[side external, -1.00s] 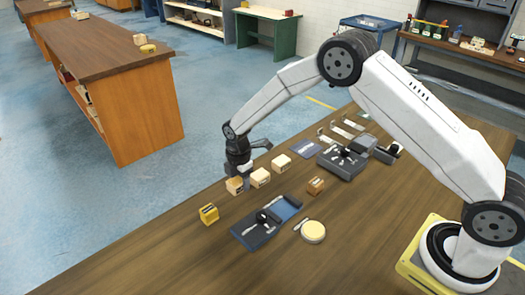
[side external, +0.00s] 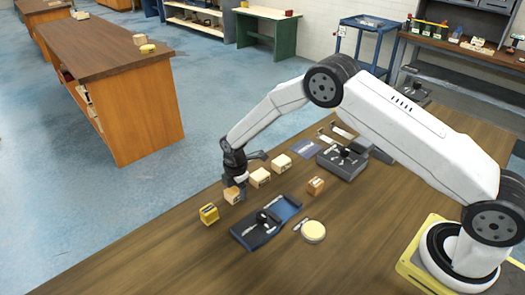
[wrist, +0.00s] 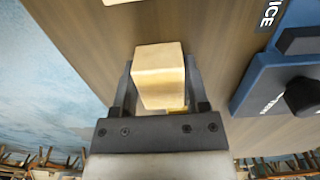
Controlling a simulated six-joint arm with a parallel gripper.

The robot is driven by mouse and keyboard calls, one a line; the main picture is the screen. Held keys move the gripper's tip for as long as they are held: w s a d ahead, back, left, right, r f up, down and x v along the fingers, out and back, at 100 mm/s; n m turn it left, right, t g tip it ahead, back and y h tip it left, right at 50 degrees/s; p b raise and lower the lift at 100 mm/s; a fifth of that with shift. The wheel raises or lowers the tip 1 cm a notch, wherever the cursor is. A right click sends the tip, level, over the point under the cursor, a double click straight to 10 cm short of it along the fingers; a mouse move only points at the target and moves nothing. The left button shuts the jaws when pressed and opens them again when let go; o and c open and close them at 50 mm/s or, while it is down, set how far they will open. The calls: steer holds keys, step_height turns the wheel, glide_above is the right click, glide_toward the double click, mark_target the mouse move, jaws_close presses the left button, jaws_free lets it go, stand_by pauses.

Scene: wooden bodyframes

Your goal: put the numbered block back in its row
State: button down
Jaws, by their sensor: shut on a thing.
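In the wrist view this block (wrist: 158,75) sits between the two fingers, and no number shows on the faces I see. Two similar blocks, a middle one (side external: 260,178) and a far one (side external: 281,163), stand apart in a slanting row beyond it. I cannot tell whether the held block touches the table. Another small brown block (side external: 316,186) stands to the right, away from the row.
A yellow block with a dark top (side external: 209,214) stands close by at lower left. A blue tray (side external: 250,238) with a dark device lies right of my gripper. The front table (side external: 150,260) is clear.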

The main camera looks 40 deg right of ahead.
steer(key=shift+f, duration=0.1)
steer(key=shift+c, duration=0.5)
jaws_free()
step_height(320, 180, up, 12)
stand_by(0.6)
stand_by(0.5)
steer(key=s+d+r+m+t, duration=0.1)
steer(key=s+d+r+m, duration=0.1)
steer(key=s+m, duration=0.4)
steer(key=s+d+r+m, duration=0.2)
steer(key=s+m, duration=0.4)
steer(key=s, duration=0.5)
steer(key=s+d+r+m+t, duration=0.1)
steer(key=s+d+r+m, duration=0.1)
steer(key=s+m, duration=0.4)
steer(key=s+d, duration=0.1)
steer(key=s, duration=0.2)
steer(key=shift+d+r+t, duration=0.25)
steer(key=shift+t, duration=0.05)
